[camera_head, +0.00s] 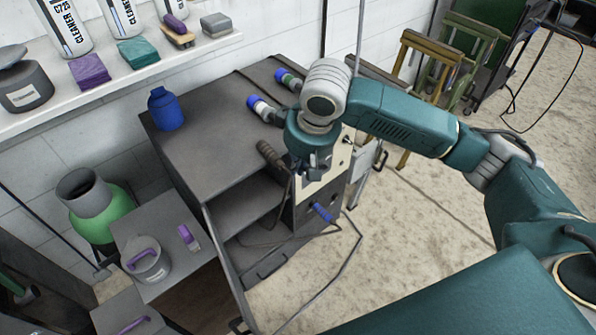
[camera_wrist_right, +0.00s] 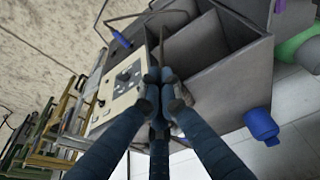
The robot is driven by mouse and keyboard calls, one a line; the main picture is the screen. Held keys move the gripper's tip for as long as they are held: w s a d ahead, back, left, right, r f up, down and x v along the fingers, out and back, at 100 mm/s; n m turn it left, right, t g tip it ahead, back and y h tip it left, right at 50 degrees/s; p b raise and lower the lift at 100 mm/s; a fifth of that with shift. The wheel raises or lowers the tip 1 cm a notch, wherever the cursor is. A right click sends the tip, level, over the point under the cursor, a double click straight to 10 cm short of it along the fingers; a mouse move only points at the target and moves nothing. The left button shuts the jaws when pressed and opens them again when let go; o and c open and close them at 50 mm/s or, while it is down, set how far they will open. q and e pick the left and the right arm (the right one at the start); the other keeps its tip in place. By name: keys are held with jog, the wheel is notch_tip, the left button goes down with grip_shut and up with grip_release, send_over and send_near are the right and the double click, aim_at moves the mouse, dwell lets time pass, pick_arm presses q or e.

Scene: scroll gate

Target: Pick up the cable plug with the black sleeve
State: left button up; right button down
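A cable plug with a dark brownish-black sleeve (camera_head: 268,153) lies at the front edge of the dark cabinet's top. Its cable drops toward the open shelf. My right gripper (camera_head: 308,172) is above the front of the cabinet, just right of this plug. In the right wrist view its fingertips (camera_wrist_right: 159,78) are drawn together, with a brownish part (camera_wrist_right: 182,97) behind and beside them, partly hidden. No plug shows clearly between the fingers. My left gripper is not in view.
The dark cabinet (camera_head: 205,150) has a pale control panel and an open shelf. A blue plug (camera_head: 323,212) sticks out of its front. A blue bottle (camera_head: 165,110) stands on its top. Wooden trestles (camera_head: 415,75) are behind.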

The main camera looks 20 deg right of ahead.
aim_at(271, 155)
jog(key=w+a+f+p, duration=0.1)
jog(key=w+f+p, duration=0.1)
jog(key=w+f, duration=0.4)
jog(key=x, duration=0.2)
jog(key=shift+a+f, duration=0.25)
jog(key=shift+f, duration=0.1)
jog(key=shift+s, duration=0.1)
